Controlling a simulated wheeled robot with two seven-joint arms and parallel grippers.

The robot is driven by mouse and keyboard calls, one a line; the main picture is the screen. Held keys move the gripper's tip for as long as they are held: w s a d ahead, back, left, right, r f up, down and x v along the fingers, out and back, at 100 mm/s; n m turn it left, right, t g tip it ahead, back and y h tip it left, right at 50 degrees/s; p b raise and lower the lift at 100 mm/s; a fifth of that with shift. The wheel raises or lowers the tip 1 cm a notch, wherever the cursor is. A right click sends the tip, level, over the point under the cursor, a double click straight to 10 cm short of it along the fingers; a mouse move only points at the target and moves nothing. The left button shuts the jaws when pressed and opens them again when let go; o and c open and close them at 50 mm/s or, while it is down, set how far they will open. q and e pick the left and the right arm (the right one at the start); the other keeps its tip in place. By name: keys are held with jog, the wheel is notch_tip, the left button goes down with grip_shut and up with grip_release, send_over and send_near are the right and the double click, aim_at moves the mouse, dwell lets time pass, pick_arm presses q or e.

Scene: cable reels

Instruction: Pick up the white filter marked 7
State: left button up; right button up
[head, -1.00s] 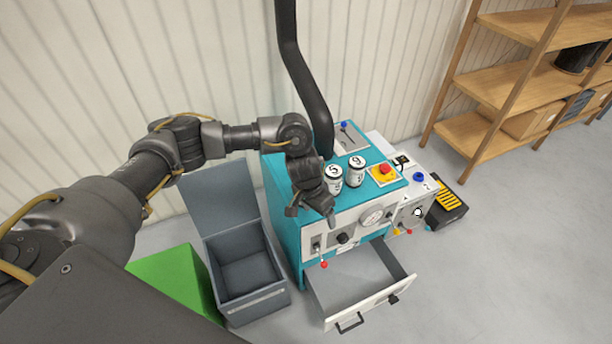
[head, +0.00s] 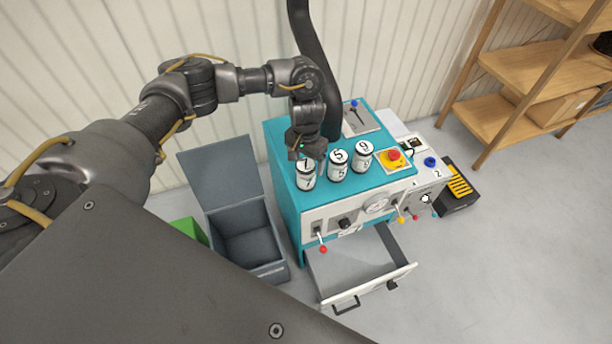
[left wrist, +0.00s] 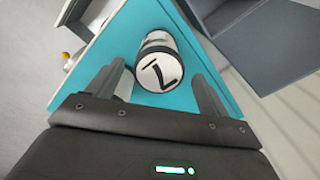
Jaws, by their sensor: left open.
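The white filter marked 7 (head: 305,181) stands upright on the teal machine top, leftmost of three filters. Its top is partly hidden by my left gripper (head: 306,155), which is just above it. In the left wrist view the filter (left wrist: 158,72) shows its 7 on the top face. It lies between and a little beyond the two open fingers of my left gripper (left wrist: 162,85). My right gripper is not in view.
The teal machine (head: 285,160) has a red button (head: 393,155), a gauge and levers, with an open drawer (head: 352,290) below. An open grey bin (head: 262,270) stands left. A black hose (head: 318,60) rises behind the filters. Wooden shelves (head: 520,70) stand far right.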

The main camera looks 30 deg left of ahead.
pick_arm(q)
jog(key=shift+w+f, duration=0.15)
jog(key=shift+f, duration=0.35)
jog(key=shift+s, duration=0.2)
notch_tip(320, 180, down, 5)
jog(key=shift+s+r+b, duration=0.1)
jog(key=shift+r+b, duration=0.1)
jog(key=shift+b, duration=0.7)
jog(key=shift+f, duration=0.2)
jog(key=shift+r, duration=0.1)
jog(key=c, duration=1.1)
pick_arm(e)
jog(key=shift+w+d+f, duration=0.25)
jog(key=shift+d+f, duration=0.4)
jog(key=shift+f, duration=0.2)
pick_arm(q)
jog(key=shift+r, duration=0.1)
